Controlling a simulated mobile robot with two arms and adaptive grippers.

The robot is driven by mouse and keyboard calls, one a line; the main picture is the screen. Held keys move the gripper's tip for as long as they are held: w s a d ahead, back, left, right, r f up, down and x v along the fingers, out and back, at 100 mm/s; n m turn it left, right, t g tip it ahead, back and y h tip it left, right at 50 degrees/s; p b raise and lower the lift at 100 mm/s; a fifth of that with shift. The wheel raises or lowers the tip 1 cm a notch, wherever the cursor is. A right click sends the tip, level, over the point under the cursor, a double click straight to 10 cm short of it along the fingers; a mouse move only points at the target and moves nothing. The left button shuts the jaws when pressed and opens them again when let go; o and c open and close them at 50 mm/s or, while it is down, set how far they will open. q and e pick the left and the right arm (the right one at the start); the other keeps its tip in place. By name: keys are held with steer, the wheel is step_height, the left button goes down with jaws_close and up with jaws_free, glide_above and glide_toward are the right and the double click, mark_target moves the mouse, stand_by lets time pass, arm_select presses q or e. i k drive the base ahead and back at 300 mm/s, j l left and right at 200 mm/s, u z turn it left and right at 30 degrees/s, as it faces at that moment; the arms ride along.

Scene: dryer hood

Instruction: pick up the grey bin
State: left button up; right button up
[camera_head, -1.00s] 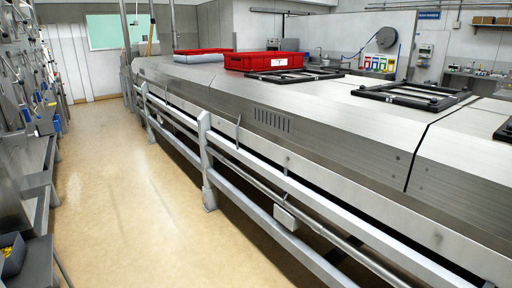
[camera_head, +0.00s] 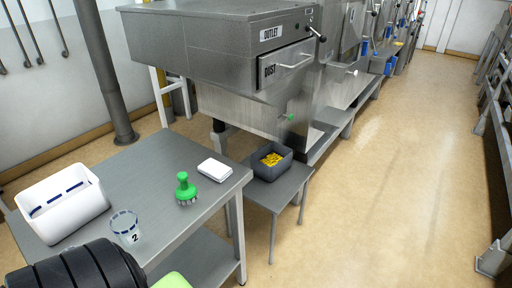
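The grey bin (camera_head: 285,165) is a small dark grey open box with yellow pieces (camera_head: 271,159) inside. It stands upright on a low grey metal side table (camera_head: 277,193), beside the larger table and in front of the steel dryer machine. Its top is open and nothing touches it from above. Neither of my grippers shows in the head view, so I cannot see whether they are open or shut.
The larger grey table (camera_head: 150,165) holds a white container (camera_head: 62,203), a clear cup marked 2 (camera_head: 126,228), a green brush (camera_head: 185,188) and a white flat box (camera_head: 215,169). The steel machine (camera_head: 235,55) overhangs behind. The aisle floor (camera_head: 385,170) to the right is clear.

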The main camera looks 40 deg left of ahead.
mark_target(272, 160)
steer(key=i+u, duration=0.1)
steer(key=i, duration=0.35)
steer(key=i+l+u, duration=0.1)
steer(key=i, duration=0.35)
steer(key=i+l+u, duration=0.15)
steer(key=i, duration=0.3)
steer(key=i+l+u, duration=0.1)
steer(key=i, duration=0.35)
steer(key=l, duration=0.1)
